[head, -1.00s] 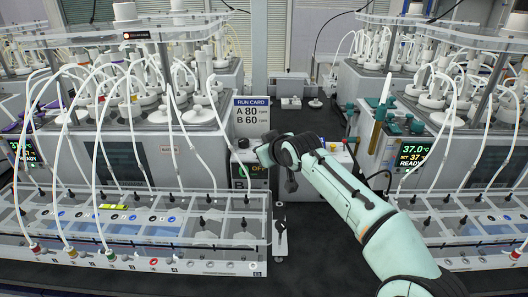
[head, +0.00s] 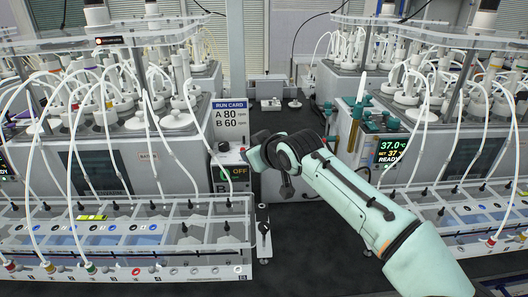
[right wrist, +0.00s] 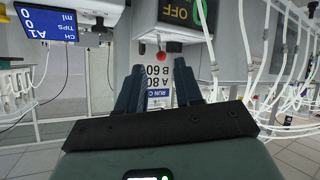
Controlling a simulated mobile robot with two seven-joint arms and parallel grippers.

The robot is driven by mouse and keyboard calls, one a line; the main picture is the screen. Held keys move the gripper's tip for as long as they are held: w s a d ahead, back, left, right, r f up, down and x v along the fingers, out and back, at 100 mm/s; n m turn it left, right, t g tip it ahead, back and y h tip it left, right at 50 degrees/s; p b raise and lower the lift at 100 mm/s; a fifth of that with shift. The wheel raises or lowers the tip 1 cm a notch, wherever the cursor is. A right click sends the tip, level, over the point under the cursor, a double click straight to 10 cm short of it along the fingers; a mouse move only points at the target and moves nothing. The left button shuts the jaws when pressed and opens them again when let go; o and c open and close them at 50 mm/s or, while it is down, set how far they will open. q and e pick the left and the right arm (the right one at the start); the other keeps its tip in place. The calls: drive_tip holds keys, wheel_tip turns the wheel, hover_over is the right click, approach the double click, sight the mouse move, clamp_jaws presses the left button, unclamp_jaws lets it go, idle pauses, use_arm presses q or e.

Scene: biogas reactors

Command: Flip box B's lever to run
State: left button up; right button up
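A control box with a lit display (head: 232,173) reading OFF stands below the run card in the head view. In the right wrist view, which is upside down, the OFF display (right wrist: 178,12) is at the top. A red knob (right wrist: 160,55) and a small dark part (right wrist: 174,46) show near it; I cannot tell whether the dark part is the lever. My right gripper (right wrist: 158,75) is open and empty, its fingers apart, pointing toward the box. My left gripper is not in view.
The run card (head: 230,116) reads A 80, B 60 rpm. Reactor benches with tubes and clear-walled racks (head: 130,240) stand left and right (head: 480,215). White tubes hang close to the box.

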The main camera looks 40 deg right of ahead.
drive_tip(key=v, duration=0.7)
idle(0.4)
